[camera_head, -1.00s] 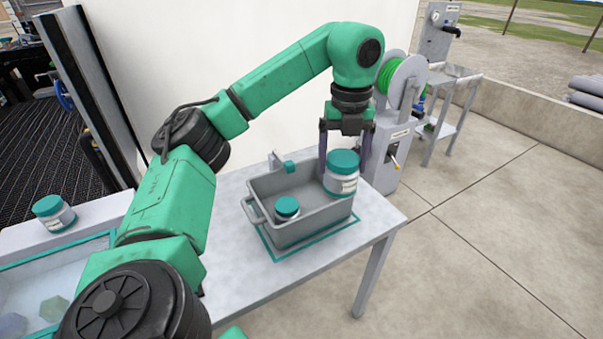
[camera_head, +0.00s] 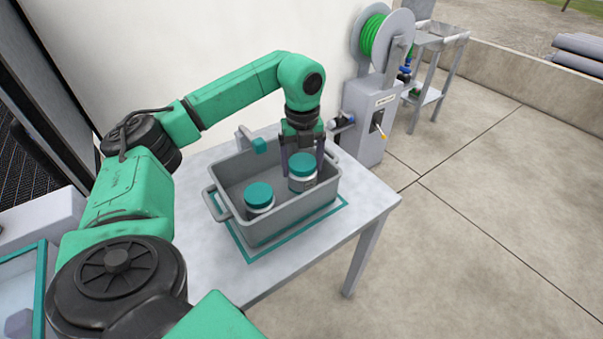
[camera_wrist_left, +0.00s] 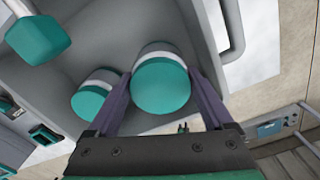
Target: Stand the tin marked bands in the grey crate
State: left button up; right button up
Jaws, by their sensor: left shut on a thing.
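My left gripper (camera_head: 303,170) points down inside the grey crate (camera_head: 290,222), shut on a white tin with a teal lid (camera_head: 302,177). The held tin is upright, in the crate's right part; its lettering is not readable. In the left wrist view, the held tin's lid (camera_wrist_left: 161,84) sits between the two dark fingers (camera_wrist_left: 160,105). Whether its base touches the crate floor I cannot tell. A second teal-lidded tin (camera_head: 259,196) stands in the crate to its left; it also shows in the left wrist view (camera_wrist_left: 93,98). My right gripper is not in view.
The crate stands on a pale table (camera_head: 203,262) inside a teal outline (camera_head: 252,258). A small teal-ended bracket (camera_head: 259,146) is at the crate's back edge. A hose reel stand (camera_head: 372,110) is behind on the right. The table's front is clear.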

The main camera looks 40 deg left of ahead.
pick_arm(q)
notch_tip(320, 180, down, 3)
jog(key=shift+s+d+r, duration=0.1)
jog(key=shift+f, duration=0.2)
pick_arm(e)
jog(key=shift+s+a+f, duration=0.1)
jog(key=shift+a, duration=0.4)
pick_arm(q)
jog(key=o, duration=1.2)
jog(key=shift+c, duration=0.2)
jog(key=shift+r, duration=0.25)
notch_tip(320, 180, up, 12)
jog(key=shift+f, duration=0.1)
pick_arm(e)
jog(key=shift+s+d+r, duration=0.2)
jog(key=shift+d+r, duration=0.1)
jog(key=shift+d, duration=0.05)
pick_arm(q)
jog(key=shift+p, duration=0.3)
